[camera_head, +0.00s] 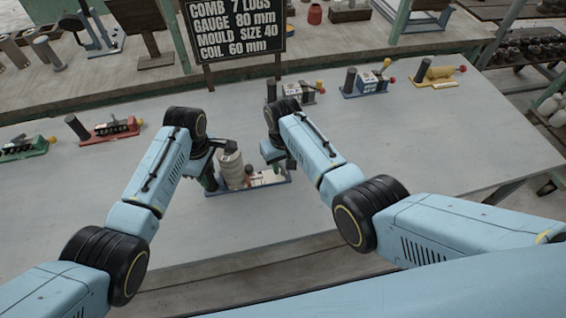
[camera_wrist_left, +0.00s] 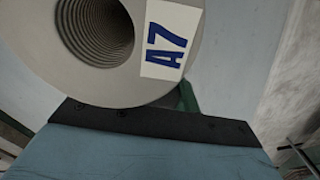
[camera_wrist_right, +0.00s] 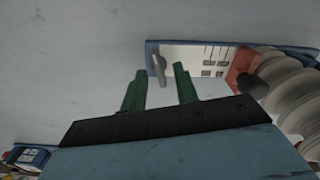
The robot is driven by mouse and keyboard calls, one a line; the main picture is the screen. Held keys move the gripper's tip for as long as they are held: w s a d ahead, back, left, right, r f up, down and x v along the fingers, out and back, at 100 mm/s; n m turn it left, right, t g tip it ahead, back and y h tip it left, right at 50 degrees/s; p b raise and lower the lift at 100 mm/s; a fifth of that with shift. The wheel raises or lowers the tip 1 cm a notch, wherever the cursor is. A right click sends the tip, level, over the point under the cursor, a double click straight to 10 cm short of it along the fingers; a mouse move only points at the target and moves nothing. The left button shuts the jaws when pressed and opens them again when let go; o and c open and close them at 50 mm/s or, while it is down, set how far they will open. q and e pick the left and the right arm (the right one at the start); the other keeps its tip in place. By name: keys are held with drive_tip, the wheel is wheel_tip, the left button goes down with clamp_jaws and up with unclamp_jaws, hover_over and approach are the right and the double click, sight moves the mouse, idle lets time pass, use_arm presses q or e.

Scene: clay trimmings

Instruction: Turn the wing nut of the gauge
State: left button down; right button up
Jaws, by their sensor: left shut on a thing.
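The gauge's blue base (camera_head: 285,180) lies on the table, with a white plate (camera_wrist_right: 205,58) and a red block (camera_wrist_right: 243,66). A grey ribbed cylinder (camera_head: 232,170) stands at its left end; the left wrist view shows its hollow threaded end and A7 label (camera_wrist_left: 168,40). My left gripper (camera_head: 210,182) is shut on this cylinder, its fingers mostly hidden behind it. The grey wing nut (camera_wrist_right: 158,67) sticks up at the plate's other end. My right gripper (camera_wrist_right: 159,80) is open, its green fingers apparently either side of the wing nut, contact unclear.
Other gauges stand farther back: green (camera_head: 25,147), red (camera_head: 108,131), white (camera_head: 305,92), blue (camera_head: 370,83) and yellow (camera_head: 437,75). The table's right part (camera_head: 450,140) is clear.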

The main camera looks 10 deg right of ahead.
sight(283, 167)
wheel_tip(283, 167, up, 12)
idle(0.6)
use_arm(q)
drive_tip(key=c, duration=1)
unclamp_jaws()
